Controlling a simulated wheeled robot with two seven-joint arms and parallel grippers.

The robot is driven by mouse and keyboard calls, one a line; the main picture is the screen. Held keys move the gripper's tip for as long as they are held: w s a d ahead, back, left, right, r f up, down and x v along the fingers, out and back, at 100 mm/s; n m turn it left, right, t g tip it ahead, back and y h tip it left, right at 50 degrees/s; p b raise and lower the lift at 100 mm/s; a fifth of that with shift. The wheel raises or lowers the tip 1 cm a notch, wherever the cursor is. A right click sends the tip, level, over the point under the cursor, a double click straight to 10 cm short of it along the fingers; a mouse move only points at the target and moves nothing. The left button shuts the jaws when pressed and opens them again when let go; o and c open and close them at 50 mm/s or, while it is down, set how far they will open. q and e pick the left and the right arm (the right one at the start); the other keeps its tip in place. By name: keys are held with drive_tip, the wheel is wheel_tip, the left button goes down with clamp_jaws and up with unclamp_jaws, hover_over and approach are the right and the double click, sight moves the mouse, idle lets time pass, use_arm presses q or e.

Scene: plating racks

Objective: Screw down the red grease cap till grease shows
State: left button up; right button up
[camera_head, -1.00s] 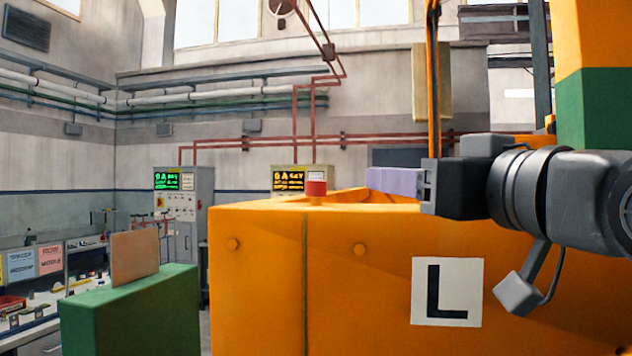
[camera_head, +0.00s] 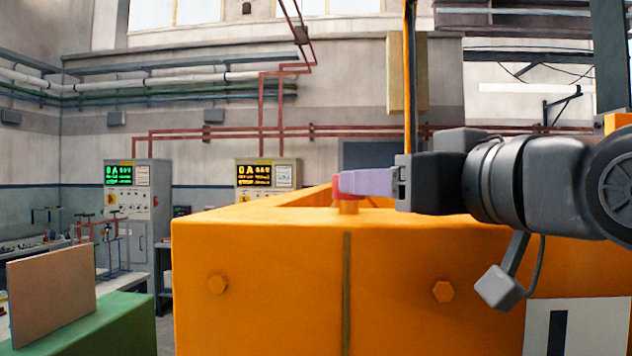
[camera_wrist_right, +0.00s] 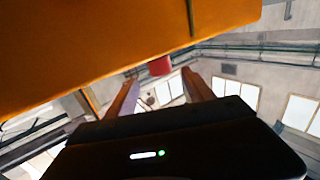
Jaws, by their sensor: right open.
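The red grease cap (camera_head: 336,188) stands on a short orange neck (camera_head: 348,207) on top of the orange housing (camera_head: 260,262). My right gripper (camera_head: 350,184) comes in level from the right, its lilac fingertips at the cap and covering part of it in the head view. In the right wrist view the cap (camera_wrist_right: 160,66) lies between the two open fingers (camera_wrist_right: 160,77), near their tips. I cannot tell whether a finger touches it. No grease can be made out. My left gripper is not in view.
A green block with a tan board (camera_head: 52,292) stands at the left front. Grey control cabinets with lit displays (camera_head: 268,176) stand behind the housing. An orange post (camera_head: 410,80) rises behind my right gripper. Bolt heads (camera_head: 443,291) stick out from the housing's front.

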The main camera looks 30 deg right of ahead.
drive_tip(key=shift+w, duration=0.3)
drive_tip(key=shift+s+r, duration=0.1)
drive_tip(key=shift+s, duration=0.4)
drive_tip(key=shift+w, duration=0.35)
drive_tip(key=w, duration=0.2)
drive_tip(key=w+p, duration=0.1)
drive_tip(key=w, duration=0.1)
drive_tip(key=w+p, duration=0.1)
drive_tip(key=w, duration=0.1)
drive_tip(key=shift+w+d+r, duration=0.1)
drive_tip(key=shift+w+d, duration=0.2)
drive_tip(key=shift+d, duration=0.1)
drive_tip(key=shift+w, duration=0.4)
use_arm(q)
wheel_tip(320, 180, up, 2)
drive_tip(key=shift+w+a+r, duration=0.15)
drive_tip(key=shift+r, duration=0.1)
use_arm(e)
clamp_jaws()
